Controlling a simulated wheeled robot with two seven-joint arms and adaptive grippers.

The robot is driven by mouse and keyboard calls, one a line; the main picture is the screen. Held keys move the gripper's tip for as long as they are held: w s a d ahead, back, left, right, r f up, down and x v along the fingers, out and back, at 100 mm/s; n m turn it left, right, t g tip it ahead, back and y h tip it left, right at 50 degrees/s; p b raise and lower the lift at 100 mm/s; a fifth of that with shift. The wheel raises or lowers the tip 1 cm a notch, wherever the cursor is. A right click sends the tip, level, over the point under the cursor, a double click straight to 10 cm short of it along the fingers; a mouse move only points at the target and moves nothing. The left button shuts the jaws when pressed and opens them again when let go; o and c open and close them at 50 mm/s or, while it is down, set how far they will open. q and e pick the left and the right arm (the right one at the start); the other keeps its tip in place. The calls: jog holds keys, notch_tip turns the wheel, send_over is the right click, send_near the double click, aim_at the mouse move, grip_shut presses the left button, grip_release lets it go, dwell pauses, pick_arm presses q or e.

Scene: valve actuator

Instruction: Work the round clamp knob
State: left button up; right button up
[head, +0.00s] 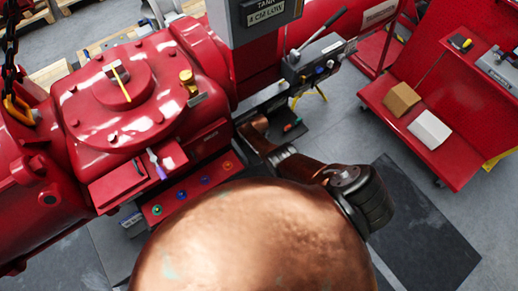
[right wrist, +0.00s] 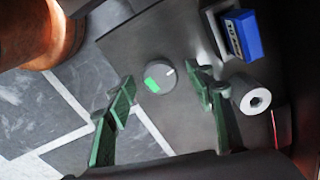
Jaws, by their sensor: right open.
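In the right wrist view, a round grey knob (right wrist: 156,79) shows a green patch on its face and a short pale mark near its rim. It sits on a dark grey panel (right wrist: 187,122). My right gripper (right wrist: 162,78) is open, with its green-padded fingers on either side of the knob in the picture. I see a gap between each finger and the knob. The depth between fingertips and panel is hard to judge. In the head view I cannot pick out the knob or the right fingers. My left gripper is in neither view.
Beside the right finger are a blue block (right wrist: 241,35) and a pale hollow cylinder (right wrist: 255,96). The head view shows the red actuator housing (head: 110,90), a grey control box (head: 315,62) with a lever, and a red cart (head: 440,155) at right.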

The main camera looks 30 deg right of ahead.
jog(key=shift+a+r, duration=0.1)
jog(key=shift+w+a+r, duration=0.1)
jog(key=shift+r, duration=0.3)
notch_tip(320, 180, up, 11)
dwell(0.4)
jog(key=shift+d, duration=0.2)
dwell(0.3)
